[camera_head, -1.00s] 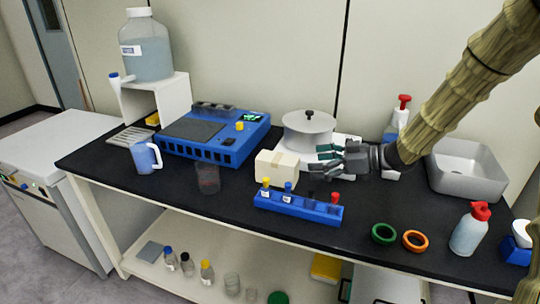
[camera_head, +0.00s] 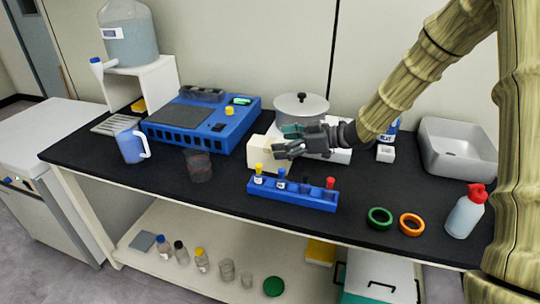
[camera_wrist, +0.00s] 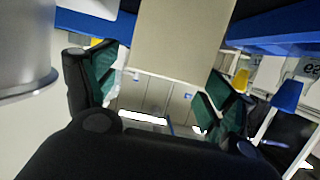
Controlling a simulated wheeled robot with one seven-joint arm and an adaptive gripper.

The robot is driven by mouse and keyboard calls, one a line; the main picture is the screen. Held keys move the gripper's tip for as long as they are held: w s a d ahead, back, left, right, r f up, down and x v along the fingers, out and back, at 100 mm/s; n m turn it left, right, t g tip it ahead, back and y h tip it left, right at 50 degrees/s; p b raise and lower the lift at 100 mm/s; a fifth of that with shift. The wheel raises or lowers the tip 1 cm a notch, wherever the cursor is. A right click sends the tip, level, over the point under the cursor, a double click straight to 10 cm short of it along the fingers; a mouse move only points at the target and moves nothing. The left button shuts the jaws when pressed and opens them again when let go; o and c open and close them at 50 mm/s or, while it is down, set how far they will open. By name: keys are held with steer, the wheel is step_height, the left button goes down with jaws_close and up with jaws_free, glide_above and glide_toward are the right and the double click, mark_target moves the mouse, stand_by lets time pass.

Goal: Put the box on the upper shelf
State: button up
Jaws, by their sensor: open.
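The box (camera_head: 258,152) is cream-coloured and stands on the black tabletop. Its right part is hidden behind my gripper (camera_head: 284,142) in the head view. My gripper is open, with its dark and green fingers close to the box. In the wrist view the beige box (camera_wrist: 185,35) fills the top middle, between the two spread fingers of my gripper (camera_wrist: 163,78). I cannot tell whether a finger touches it. An upper shelf is not clearly identifiable; a white lower shelf (camera_head: 185,220) shows under the tabletop.
A blue vial rack (camera_head: 292,193) stands just in front of the box. A silver pot (camera_head: 300,106) is behind my gripper, and a blue device (camera_head: 205,125) is to the left. A glass beaker (camera_head: 198,167) stands left of the rack. Green and orange rings lie at right.

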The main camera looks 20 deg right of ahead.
steer(key=shift+x, duration=1.5)
steer(key=c, duration=1.1)
steer(key=shift+c, duration=0.6)
steer(key=shift+r, duration=0.1)
